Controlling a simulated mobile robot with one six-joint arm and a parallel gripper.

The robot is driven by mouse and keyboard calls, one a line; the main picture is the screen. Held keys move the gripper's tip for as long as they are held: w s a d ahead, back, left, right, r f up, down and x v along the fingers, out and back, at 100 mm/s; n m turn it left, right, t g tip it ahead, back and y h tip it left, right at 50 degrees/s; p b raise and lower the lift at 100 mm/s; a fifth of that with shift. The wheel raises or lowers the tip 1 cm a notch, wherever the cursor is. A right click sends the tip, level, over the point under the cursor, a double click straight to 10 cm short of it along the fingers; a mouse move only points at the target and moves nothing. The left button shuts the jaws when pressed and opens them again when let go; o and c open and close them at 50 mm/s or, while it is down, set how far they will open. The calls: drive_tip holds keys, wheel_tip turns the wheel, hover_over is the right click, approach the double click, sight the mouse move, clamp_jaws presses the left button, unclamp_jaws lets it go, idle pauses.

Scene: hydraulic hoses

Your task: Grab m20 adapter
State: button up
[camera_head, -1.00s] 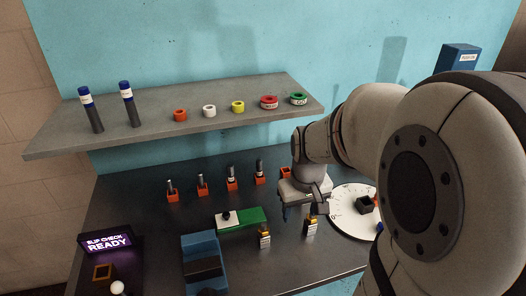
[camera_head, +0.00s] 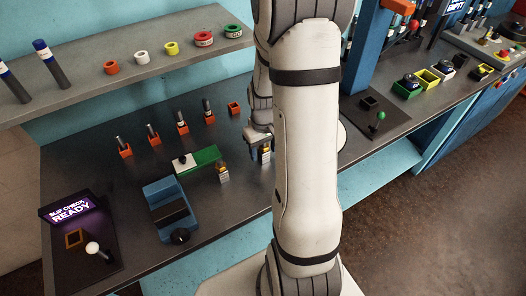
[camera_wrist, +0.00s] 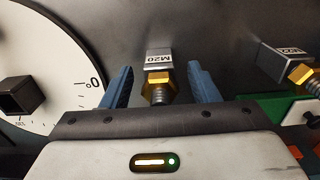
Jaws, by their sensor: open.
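The M20 adapter (camera_wrist: 158,72) is a grey labelled block with a brass hex nut and a threaded end. In the wrist view it stands between the two blue fingers of my gripper (camera_wrist: 160,85), with a gap on each side. My gripper is open and holds nothing. In the head view my gripper (camera_head: 261,152) is low over the bench, at an adapter partly hidden by my arm. A second, similar adapter (camera_wrist: 288,62) lies to the right in the wrist view; its label is hard to read. It also shows in the head view (camera_head: 223,172).
A white dial plate (camera_wrist: 60,50) with a dark square socket is at the left of the wrist view. A green and white block (camera_head: 198,159), a blue fixture (camera_head: 165,200) and several orange holders (camera_head: 154,139) stand on the bench. A grey shelf (camera_head: 130,85) hangs behind.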

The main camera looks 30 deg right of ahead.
drive_tip(key=shift+f, duration=0.65)
drive_tip(key=shift+c, duration=0.3)
clamp_jaws()
